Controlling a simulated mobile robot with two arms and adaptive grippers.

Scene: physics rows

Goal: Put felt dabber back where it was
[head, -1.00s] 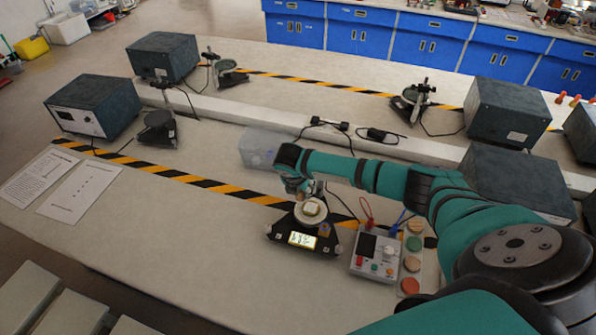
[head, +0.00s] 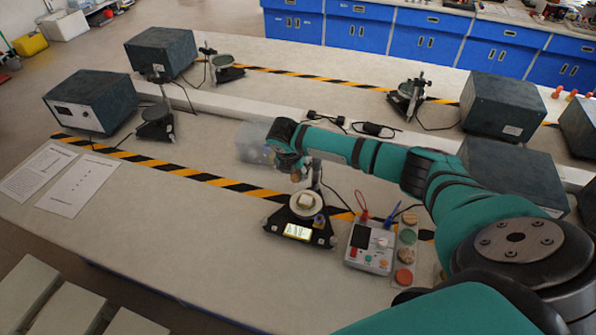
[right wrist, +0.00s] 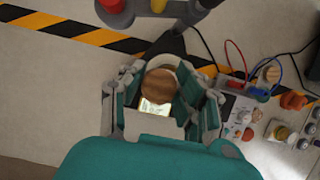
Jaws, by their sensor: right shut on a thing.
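My right gripper (head: 297,176) is shut on a small round wooden-topped piece, which I take to be the felt dabber. In the right wrist view its brown top (right wrist: 158,85) sits between the two fingers; its underside is hidden. The gripper hangs above and just behind a black device (head: 299,232) with a round pale plate (head: 306,203) and a lit display. To the right, a narrow holder (head: 391,279) carries several round knobs in wood, green and red. My left gripper is not in view.
A grey meter box (head: 370,247) with red and blue leads stands between the device and the holder. A clear plastic box (head: 252,143) is behind my gripper. Dark instrument boxes (head: 92,102) and paper sheets (head: 84,187) lie left. The front left of the table is clear.

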